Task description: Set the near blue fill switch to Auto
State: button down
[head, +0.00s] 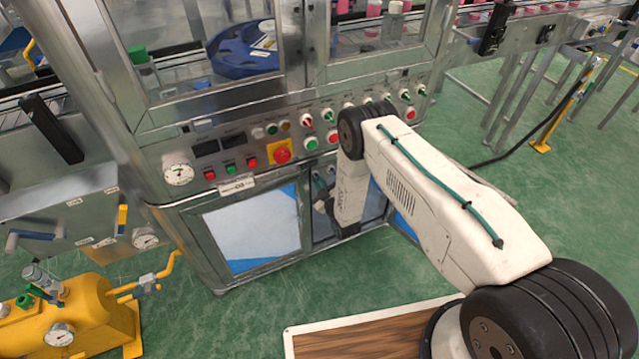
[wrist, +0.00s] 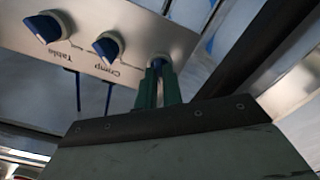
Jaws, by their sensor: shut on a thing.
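My gripper (wrist: 160,80) shows in the wrist view, with its two green fingers close together. It is shut on a blue switch (wrist: 159,60) on the grey panel. Only a small part of this switch shows between the fingertips; its label and the setting it points to are hidden. To its left on the same panel are two more blue switches, one labelled Crimp (wrist: 108,46) and one labelled Table (wrist: 48,27). In the head view my arm covers the place where the gripper meets the machine.
The machine's front control panel (head: 225,150) carries several coloured buttons, a gauge (head: 178,172) and a red stop button on a yellow plate (head: 281,152). A yellow tank (head: 75,320) stands at the lower left.

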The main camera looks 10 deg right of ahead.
jog(key=shift+n, duration=0.8)
jog(key=c, duration=1.5)
grip_release()
jog(key=shift+d, duration=0.1)
jog(key=shift+c, duration=0.2)
jog(key=v, duration=0.8)
jog(key=shift+w, duration=0.1)
